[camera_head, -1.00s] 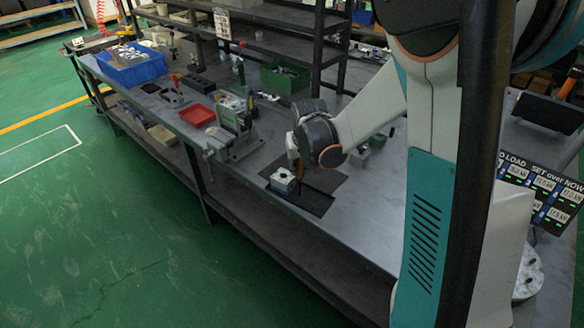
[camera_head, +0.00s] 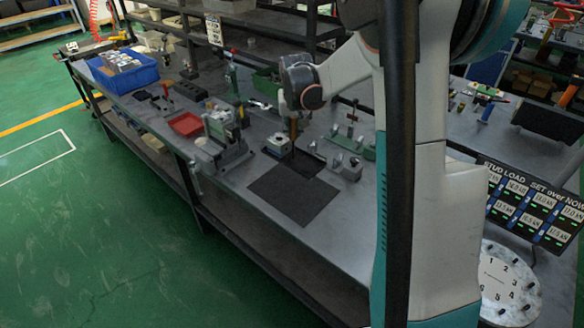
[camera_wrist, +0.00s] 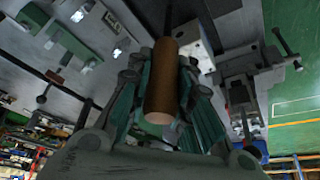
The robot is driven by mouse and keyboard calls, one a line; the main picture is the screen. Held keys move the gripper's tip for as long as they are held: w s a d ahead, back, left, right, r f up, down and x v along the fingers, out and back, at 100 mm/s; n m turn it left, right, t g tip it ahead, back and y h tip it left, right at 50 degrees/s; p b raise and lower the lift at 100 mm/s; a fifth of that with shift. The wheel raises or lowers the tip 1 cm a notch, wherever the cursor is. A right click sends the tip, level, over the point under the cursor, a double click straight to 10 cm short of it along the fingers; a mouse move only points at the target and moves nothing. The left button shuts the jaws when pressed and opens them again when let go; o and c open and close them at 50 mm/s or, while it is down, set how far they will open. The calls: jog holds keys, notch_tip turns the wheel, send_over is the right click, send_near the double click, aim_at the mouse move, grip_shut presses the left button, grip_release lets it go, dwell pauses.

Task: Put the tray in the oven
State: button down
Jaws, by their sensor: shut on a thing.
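No oven shows in either view, and I cannot pick out the task's tray for sure. My gripper (camera_head: 293,113) is shut on a brown cylindrical handle (camera_head: 294,129), above the workbench. In the wrist view, my gripper (camera_wrist: 160,100) has the same handle (camera_wrist: 161,85) between its fingers, its lighter end facing the camera. A dark part lies beyond the handle; its lower end is unclear. A small white block (camera_head: 278,145) is just left of the handle. The block also shows in the wrist view (camera_wrist: 190,40), close beyond the fingers.
A dark mat (camera_head: 293,198) lies bare on the bench in front. A vise-like fixture (camera_head: 226,140) stands left, with a red tray (camera_head: 186,124) and blue bin (camera_head: 124,72) beyond. Green-and-grey fixtures (camera_head: 350,150) stand right. A load board (camera_head: 533,208) is at far right.

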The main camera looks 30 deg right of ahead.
aim_at(293, 158)
notch_tip(293, 158, down, 14)
jog(key=b, duration=0.3)
jog(key=shift+f, duration=0.2)
jog(key=shift+b, duration=0.3)
jog(key=shift+f, duration=0.15)
jog(key=c, duration=1.4)
grip_release()
